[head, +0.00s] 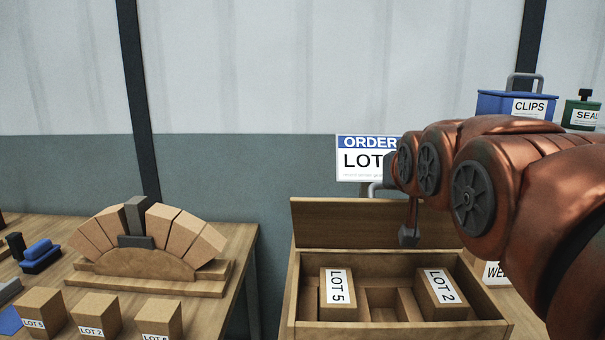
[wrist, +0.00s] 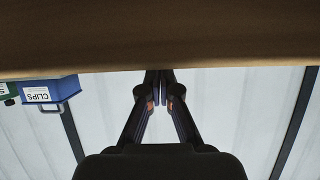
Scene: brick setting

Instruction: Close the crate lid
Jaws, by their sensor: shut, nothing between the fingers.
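The wooden crate (head: 400,257) stands at the lower right of the head view. Its lid (head: 340,222) is open, standing up along the crate's back edge. Inside lie a LOT 5 brick (head: 338,295) on the left and a LOT 2 brick (head: 440,293) on the right, with an empty middle compartment between them. My gripper (head: 409,237) points down in front of the lid, above the crate. In the wrist view my gripper (wrist: 160,76) has its fingers together and empty, tips at the edge of a brown wooden surface, likely the lid (wrist: 160,40). I cannot tell whether they touch.
A partly hidden ORDER sign (head: 361,158) stands behind the crate. A blue CLIPS bin (head: 490,104) and a green container (head: 581,113) are at the back right. The left table holds a brick arch (head: 140,262) and loose bricks (head: 96,312). A gap separates table and crate.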

